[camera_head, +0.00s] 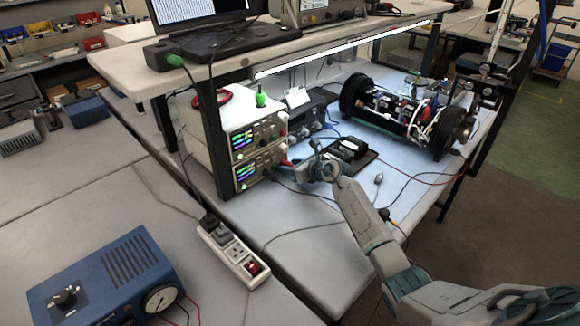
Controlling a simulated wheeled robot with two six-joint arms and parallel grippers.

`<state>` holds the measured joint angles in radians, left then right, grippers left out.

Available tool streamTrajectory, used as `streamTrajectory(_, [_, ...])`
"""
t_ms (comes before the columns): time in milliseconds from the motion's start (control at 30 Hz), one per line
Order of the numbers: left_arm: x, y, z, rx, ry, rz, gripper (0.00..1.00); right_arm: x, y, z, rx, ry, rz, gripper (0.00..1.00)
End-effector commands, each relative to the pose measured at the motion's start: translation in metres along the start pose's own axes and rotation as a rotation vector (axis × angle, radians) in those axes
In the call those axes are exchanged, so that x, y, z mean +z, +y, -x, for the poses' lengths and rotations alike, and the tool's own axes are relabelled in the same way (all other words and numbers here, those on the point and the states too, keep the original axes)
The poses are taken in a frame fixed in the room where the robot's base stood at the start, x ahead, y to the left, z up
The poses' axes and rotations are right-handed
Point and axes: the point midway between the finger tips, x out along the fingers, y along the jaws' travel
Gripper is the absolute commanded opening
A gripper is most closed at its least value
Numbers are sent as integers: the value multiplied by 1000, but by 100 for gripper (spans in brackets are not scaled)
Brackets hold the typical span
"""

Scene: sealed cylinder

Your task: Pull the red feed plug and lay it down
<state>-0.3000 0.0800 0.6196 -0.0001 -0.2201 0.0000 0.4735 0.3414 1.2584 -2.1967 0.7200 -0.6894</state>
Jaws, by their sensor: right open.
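My right arm comes in from the lower right, and its open gripper (297,170) is at the front of the lower power supply (258,166). A small red plug (285,162) shows at the power supply's front, right by the fingertips. It is too small to tell whether the fingers are around it or beside it. A blue lead shows close to it. My left gripper is not in view.
A second power supply (256,136) sits on top of the lower one. A black tray (350,157) and the open cylinder chassis (405,112) stand to the right. A shelf (215,68) overhangs the supplies.

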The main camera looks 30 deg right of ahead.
Motion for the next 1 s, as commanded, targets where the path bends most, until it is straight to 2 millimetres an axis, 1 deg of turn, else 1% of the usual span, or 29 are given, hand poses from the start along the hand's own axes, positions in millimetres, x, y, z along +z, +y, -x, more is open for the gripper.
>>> streamTrajectory(167, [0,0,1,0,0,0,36,0,0,0,0,0,0,44])
streamTrajectory(200, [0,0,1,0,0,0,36,0,0,0,0,0,0,42])
streamTrajectory(267, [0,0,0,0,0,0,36,0,0,0,0,0,0,30])
streamTrajectory(400, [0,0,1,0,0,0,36,0,0,0,0,0,0,2])
streamTrajectory(433, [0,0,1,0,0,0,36,0,0,0,0,0,0,0])
streamTrajectory(667, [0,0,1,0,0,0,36,0,0,1,0,0,0,0])
streamTrajectory(1000, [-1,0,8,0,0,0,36,-5,0,13,0,1,-1,0])
